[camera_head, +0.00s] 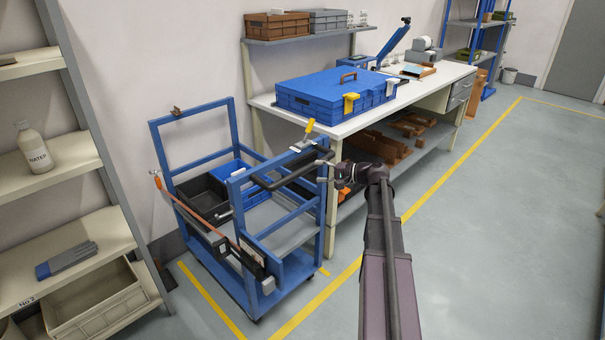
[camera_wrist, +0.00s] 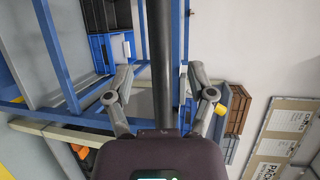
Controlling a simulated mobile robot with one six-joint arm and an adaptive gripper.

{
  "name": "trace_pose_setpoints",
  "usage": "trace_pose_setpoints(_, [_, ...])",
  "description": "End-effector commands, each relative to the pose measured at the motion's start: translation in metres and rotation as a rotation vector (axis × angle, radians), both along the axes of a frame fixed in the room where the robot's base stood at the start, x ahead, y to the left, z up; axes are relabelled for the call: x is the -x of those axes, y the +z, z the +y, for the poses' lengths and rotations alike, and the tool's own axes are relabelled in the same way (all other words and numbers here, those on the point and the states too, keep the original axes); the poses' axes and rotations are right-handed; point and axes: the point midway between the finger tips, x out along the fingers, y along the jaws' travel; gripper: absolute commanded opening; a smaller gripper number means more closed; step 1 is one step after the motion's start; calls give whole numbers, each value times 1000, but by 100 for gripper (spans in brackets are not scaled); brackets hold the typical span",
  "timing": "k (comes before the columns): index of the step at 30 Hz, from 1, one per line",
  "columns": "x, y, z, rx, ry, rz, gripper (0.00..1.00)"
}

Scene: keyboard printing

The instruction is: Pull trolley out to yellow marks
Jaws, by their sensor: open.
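The trolley (camera_head: 298,270) is a blue-framed cart standing at the left end of the workbench, close to the wall. Its dark handle bar (camera_head: 291,174) runs along the near upper side. Yellow floor lines (camera_head: 316,298) run along the floor on both sides of the trolley's near end. My gripper (camera_head: 327,166) is at the right end of the handle. In the wrist view, my gripper (camera_wrist: 162,76) is open, with one finger on each side of the dark handle bar (camera_wrist: 160,40). Whether either finger touches it cannot be told.
The trolley carries a black bin (camera_head: 203,196) and a strap (camera_head: 190,205). A workbench (camera_head: 432,83) with a blue case (camera_head: 330,93) stands close on its right. A shelf rack (camera_head: 65,170) stands on the left. The floor (camera_head: 480,230) at the right is clear.

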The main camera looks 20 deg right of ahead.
Motion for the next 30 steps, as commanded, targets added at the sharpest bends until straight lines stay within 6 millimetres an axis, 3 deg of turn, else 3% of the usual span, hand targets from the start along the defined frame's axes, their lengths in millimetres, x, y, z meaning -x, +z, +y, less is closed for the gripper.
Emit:
trace_pose_setpoints(12, [-38,-10,35,-1,0,1,71])
trace_pose_setpoints(27, [-44,-11,41,-1,-1,1,71])
trace_pose_setpoints(30, [-44,-11,41,-1,-1,1,41])
